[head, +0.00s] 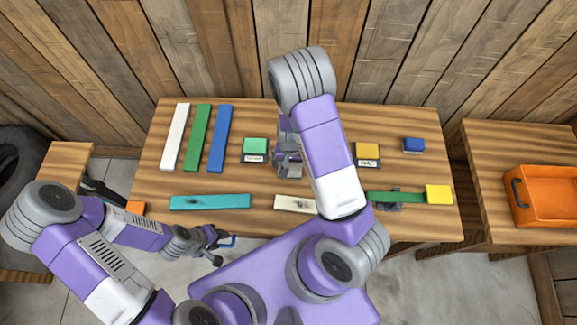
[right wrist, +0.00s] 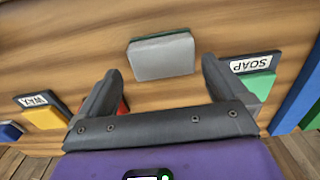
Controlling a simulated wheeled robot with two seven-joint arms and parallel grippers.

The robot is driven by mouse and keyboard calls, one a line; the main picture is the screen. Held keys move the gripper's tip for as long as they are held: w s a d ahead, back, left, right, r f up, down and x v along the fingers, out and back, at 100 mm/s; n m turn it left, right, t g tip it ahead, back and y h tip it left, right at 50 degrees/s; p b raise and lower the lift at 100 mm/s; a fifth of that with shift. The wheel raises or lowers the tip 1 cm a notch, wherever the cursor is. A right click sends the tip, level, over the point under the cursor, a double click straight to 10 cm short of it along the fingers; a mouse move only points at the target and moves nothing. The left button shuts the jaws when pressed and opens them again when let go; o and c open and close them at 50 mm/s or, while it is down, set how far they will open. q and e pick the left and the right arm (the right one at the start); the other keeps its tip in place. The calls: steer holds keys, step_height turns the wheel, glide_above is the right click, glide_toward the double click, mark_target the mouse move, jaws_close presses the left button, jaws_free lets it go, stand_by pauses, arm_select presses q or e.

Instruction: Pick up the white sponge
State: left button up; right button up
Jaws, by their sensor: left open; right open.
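The white sponge (right wrist: 161,60) looks like a pale grey-white block with a dark green edge, lying on the wooden table. In the right wrist view it shows just beyond and between the fingertips of my right gripper (right wrist: 160,78), which is open and empty. My left gripper (head: 222,247) is open, low by the table's front edge, away from the sponge.
A green block marked SOAP (head: 255,146) and a yellow block marked WAX (head: 367,150) flank the right gripper. A red thing (right wrist: 123,107) is partly hidden behind one finger. A teal bar (head: 210,202) and a pale bar (head: 292,204) lie in front. An orange crate (head: 545,205) stands right.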

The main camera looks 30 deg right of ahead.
mark_target(290, 167)
steer(key=f, duration=0.4)
steer(key=shift+w+f, duration=0.1)
steer(key=shift+w, duration=0.1)
steer(key=shift+f, duration=0.35)
steer(key=c, duration=0.7)
steer(key=shift+o, duration=0.2)
steer(key=shift+r+p, duration=0.7)
steer(key=shift+r, duration=4.35)
